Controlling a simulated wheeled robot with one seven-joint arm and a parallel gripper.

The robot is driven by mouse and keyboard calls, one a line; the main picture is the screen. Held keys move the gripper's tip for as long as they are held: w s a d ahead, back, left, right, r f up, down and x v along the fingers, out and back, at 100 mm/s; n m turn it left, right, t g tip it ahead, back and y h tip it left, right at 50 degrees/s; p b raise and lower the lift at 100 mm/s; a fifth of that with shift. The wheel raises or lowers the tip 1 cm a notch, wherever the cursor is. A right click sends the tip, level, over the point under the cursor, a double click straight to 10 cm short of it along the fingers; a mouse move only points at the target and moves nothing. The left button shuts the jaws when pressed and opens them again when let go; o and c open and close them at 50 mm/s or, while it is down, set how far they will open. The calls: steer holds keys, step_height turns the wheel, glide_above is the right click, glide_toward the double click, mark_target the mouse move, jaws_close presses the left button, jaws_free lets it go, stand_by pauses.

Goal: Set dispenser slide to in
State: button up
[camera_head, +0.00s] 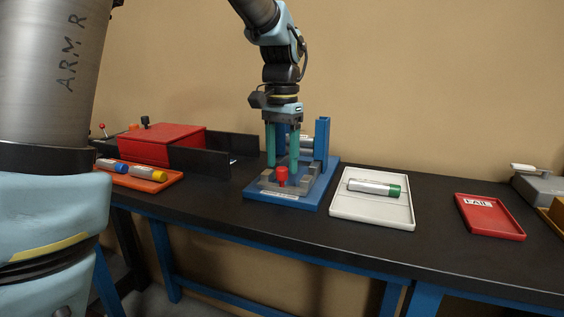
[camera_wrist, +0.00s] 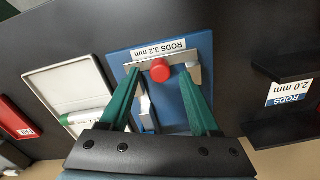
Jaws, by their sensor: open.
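The dispenser (camera_head: 323,140) is a blue base with upright posts and a silver rod or tube between them. Its grey slide (camera_head: 298,188) carries a red knob (camera_head: 282,175) near the front edge of the base. In the wrist view the red knob (camera_wrist: 160,71) sits beside a label reading "RODS 3.2 mm" (camera_wrist: 158,49). My gripper (camera_head: 282,164) points down over the dispenser, its two green fingers apart and empty. In the wrist view the fingertips (camera_wrist: 161,76) lie on either side of the knob; contact is not clear. The fingers hide part of the slide.
A white tray (camera_head: 345,208) with a green-capped tube (camera_head: 374,188) stands right of the dispenser. A red FAIL tray (camera_head: 490,222) is farther right. At left are a red box (camera_head: 160,143), black panels (camera_head: 200,161) and an orange tray (camera_head: 150,185) with capped tubes.

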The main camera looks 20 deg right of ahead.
steer(key=shift+f, duration=0.7)
jaws_close()
stand_by(1.0)
